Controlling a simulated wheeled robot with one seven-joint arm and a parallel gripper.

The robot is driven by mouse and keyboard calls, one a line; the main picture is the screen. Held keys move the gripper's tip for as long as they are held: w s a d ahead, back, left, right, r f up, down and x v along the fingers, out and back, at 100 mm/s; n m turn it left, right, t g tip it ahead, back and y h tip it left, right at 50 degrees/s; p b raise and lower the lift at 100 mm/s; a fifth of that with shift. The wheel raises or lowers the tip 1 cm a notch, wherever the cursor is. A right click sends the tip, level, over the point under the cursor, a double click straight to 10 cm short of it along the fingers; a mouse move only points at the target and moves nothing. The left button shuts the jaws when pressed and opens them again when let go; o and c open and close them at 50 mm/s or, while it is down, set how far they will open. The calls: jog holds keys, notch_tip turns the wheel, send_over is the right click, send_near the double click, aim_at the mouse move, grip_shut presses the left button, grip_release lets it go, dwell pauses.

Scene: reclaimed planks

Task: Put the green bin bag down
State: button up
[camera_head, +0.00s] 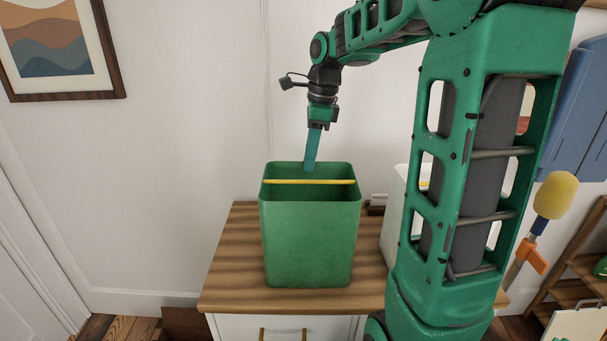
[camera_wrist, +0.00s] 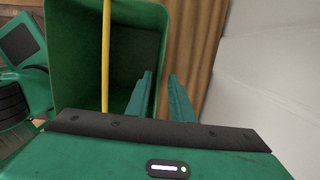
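The green bin bag (camera_head: 308,245) is an open-topped, box-shaped green container with a yellow bar (camera_head: 310,182) across its mouth. It stands upright on the wooden top of a cabinet. My gripper (camera_head: 310,168) points down at its back rim. In the wrist view, the fingers of my gripper (camera_wrist: 162,85) are apart, with the bag's rim (camera_wrist: 163,40) running toward the gap between them. One finger is over the inside of the bag and the other is outside it. The fingertips' lower ends are partly hidden, and I see no clear contact.
The cabinet (camera_head: 236,265) has bare wood left of the bag. A white container (camera_head: 392,215) stands to the right, partly hidden by my arm. The wall is close behind. A yellow-headed tool (camera_head: 555,195) and a wooden rack (camera_head: 575,285) are at the far right.

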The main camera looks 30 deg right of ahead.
jog(key=r, duration=0.5)
jog(key=shift+s+d, duration=0.2)
jog(key=shift+d, duration=0.15)
jog(key=shift+r, duration=0.35)
jog(key=shift+s, duration=0.1)
